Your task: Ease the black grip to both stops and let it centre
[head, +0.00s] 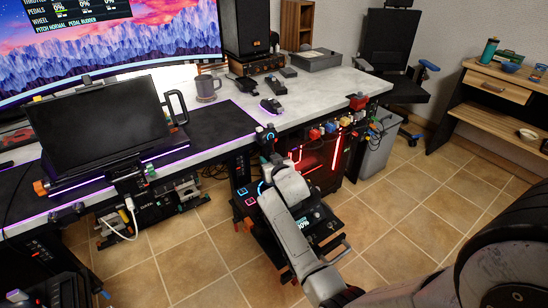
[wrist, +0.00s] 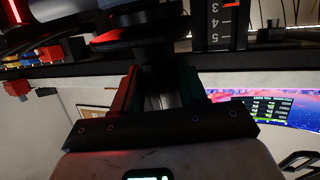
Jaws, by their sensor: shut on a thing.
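The black grip (head: 265,134) stands at the desk's front edge in the head view, at the end of my arm. In the wrist view the dark grip (wrist: 153,62) runs up between the two fingers of my gripper (wrist: 160,92). The fingers are shut on it, one on each side. A wide black and red part sits above the fingers there. In the head view my gripper (head: 270,156) is small and the fingers' contact is hard to make out. How far the grip is tilted or turned cannot be told.
A panel with lit buttons (head: 243,201) stands under my arm. A black screen (head: 108,122) is at the left, and a mug (head: 207,88) stands on the desk (head: 320,90). Tiled floor (head: 400,215) is open at the right.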

